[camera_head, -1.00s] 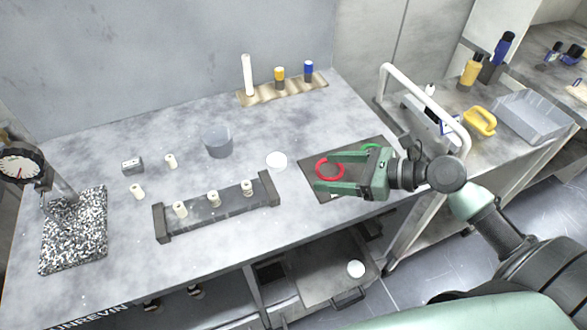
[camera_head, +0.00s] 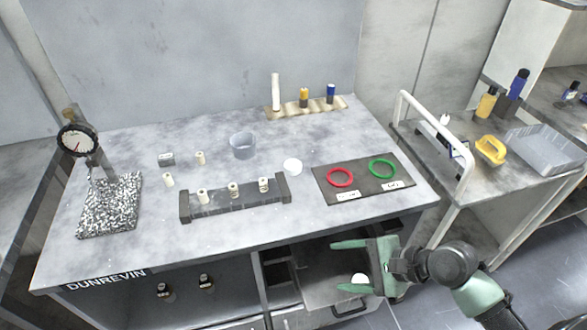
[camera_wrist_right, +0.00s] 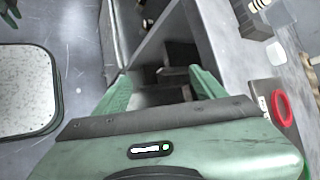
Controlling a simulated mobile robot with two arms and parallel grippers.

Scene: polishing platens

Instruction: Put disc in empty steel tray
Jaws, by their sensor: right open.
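A white disc (camera_head: 292,166) lies on the table between the rack and the dark mat. Another small round white thing (camera_head: 359,279) shows low at the open drawer (camera_head: 318,288) below the tabletop, partly behind my right gripper. A grey steel tray (camera_head: 548,152) stands on the side bench at the right and looks empty. My right gripper (camera_head: 337,266) is open, in front of the table's front edge and over the drawer in the head view. Its green fingers (camera_wrist_right: 160,92) hold nothing in the right wrist view. My left gripper is not in view.
The dark mat (camera_head: 360,196) bears a red ring (camera_head: 340,177) and a green ring (camera_head: 382,168). A dark rack (camera_head: 220,207) holds white pieces. A clear cup (camera_head: 243,146) and a dial gauge (camera_head: 77,141) stand on the table. A white rail (camera_head: 433,135) edges the side bench.

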